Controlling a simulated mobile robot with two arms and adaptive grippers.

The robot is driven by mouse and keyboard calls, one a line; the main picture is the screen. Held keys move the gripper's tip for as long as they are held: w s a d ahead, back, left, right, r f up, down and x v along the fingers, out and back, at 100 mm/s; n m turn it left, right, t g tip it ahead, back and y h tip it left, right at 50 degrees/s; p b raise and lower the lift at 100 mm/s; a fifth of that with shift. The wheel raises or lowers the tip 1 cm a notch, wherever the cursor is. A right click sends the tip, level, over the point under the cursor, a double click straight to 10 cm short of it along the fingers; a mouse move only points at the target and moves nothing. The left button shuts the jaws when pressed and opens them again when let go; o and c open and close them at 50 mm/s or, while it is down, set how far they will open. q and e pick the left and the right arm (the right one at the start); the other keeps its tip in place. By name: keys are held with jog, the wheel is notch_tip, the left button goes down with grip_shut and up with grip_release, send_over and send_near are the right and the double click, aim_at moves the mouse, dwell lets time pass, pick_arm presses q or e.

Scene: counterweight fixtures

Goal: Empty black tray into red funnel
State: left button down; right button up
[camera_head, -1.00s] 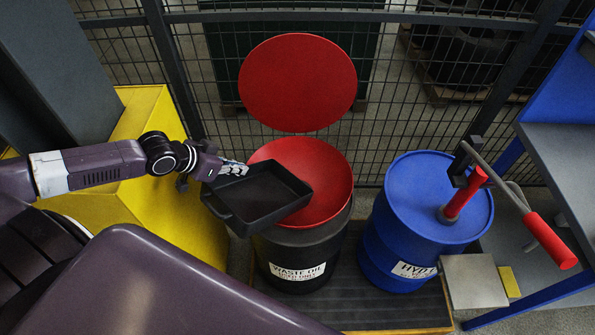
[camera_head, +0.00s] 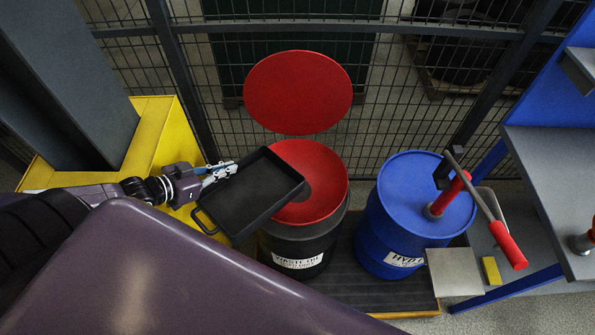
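The black tray (camera_head: 250,192) is a shallow rectangular pan with a loop handle at its near left corner. It is held in the air left of the red funnel (camera_head: 325,180), and its right edge overlaps the funnel's left part in the head view. Its inside looks dark, and I make out no contents. My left gripper (camera_head: 221,172) is shut on the tray at its upper left edge; the fingertips are partly hidden. The funnel sits on a black drum (camera_head: 295,245) with a white label, its round red lid (camera_head: 298,92) standing open behind. My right gripper is out of view.
A blue drum (camera_head: 405,225) with a red-handled pump (camera_head: 450,195) stands to the right on the same dark platform (camera_head: 345,285). A wire fence (camera_head: 390,100) closes off the back. A yellow block (camera_head: 155,145) is at left, a grey bench (camera_head: 555,190) at right.

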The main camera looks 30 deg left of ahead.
pick_arm(q)
jog(key=shift+s+a+r+t, duration=0.1)
jog(key=shift+s+r+t, duration=0.2)
jog(key=shift+r, duration=0.5)
jog(key=shift+s+a+r+t, duration=0.15)
jog(key=shift+r+t, duration=0.15)
jog(key=shift+r, duration=0.45)
jog(key=shift+d+r, duration=0.1)
jog(key=shift+r, duration=2.5)
jog(key=shift+w+f, duration=0.1)
jog(key=shift+f, duration=0.05)
jog(key=w+d+f+b, duration=0.2)
jog(key=w+d+b, duration=0.2)
jog(key=d+b, duration=0.3)
jog(key=s+d+r+m+g+h+b, duration=0.2)
jog(key=d+m+h+b, duration=0.1)
jog(key=d, duration=0.4)
jog(key=s+d+r+m+g+h+b, duration=0.2)
jog(key=s+d+r+m+h+b, duration=0.1)
jog(key=d, duration=0.4)
jog(key=shift+d+m+g+h+b, duration=0.4)
jog(key=shift+m+h+b, duration=0.1)
jog(key=shift+b, duration=0.25)
